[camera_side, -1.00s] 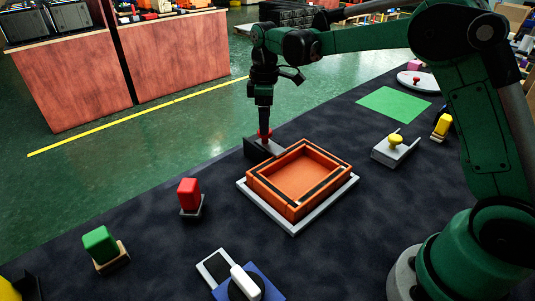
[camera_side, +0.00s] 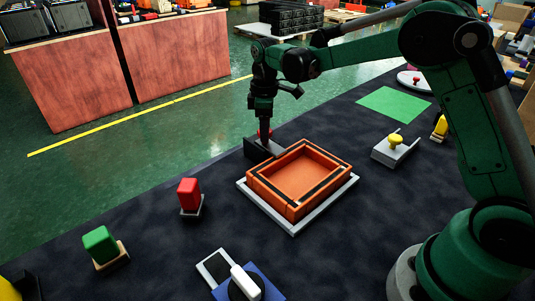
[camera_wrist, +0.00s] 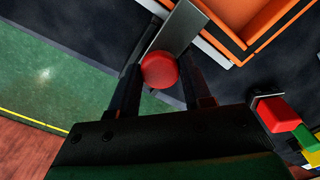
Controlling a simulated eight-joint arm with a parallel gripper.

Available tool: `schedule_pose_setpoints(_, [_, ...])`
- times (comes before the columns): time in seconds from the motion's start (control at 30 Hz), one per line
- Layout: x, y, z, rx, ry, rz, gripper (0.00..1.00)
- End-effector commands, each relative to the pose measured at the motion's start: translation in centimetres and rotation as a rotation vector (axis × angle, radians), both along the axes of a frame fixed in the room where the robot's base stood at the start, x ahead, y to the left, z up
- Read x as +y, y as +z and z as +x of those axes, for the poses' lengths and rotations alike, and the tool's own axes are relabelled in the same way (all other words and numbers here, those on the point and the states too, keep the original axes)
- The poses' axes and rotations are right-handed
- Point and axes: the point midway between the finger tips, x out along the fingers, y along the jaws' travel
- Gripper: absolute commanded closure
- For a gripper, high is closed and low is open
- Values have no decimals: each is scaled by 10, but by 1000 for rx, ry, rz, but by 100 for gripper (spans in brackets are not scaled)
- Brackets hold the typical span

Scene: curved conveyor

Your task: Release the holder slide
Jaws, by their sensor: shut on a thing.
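The holder slide is a dark piece (camera_side: 260,151) standing at the far left side of the orange tray (camera_side: 296,210), with a round red knob (camera_side: 270,134) on it. My gripper (camera_side: 264,142) has come down over the knob, which is partly hidden by it in the side view. In the wrist view, the red knob (camera_wrist: 159,69) lies between the two dark fingers of my gripper (camera_wrist: 160,76), and the fingers are shut on it. The slide's grey plate (camera_wrist: 182,25) runs up from the knob towards the orange tray.
A red block (camera_side: 189,193) and a green block (camera_side: 99,243) stand on small holders to the left. A grey piece with a yellow knob (camera_side: 394,141) lies right of the tray. A blue plate (camera_side: 268,281) is in front. Dark table is clear between them.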

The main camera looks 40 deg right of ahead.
Motion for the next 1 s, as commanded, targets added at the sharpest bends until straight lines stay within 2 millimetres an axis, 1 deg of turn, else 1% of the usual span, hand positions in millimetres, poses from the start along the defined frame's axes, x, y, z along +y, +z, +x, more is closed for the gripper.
schedule_pose_setpoints(0.07, [0,0,4,1,0,1,100])
schedule_pose_setpoints(0.3, [0,1,29,2,1,2,100])
schedule_pose_setpoints(0.43, [0,1,35,1,2,1,100])
schedule_pose_setpoints(0.67, [0,1,35,-4,1,2,100])
schedule_pose_setpoints(0.7, [0,1,35,-4,1,2,54])
schedule_pose_setpoints(0.77, [0,1,36,-4,1,1,37])
schedule_pose_setpoints(0.8, [0,1,35,-3,1,1,26])
schedule_pose_setpoints(1.0, [0,1,35,0,1,1,25])
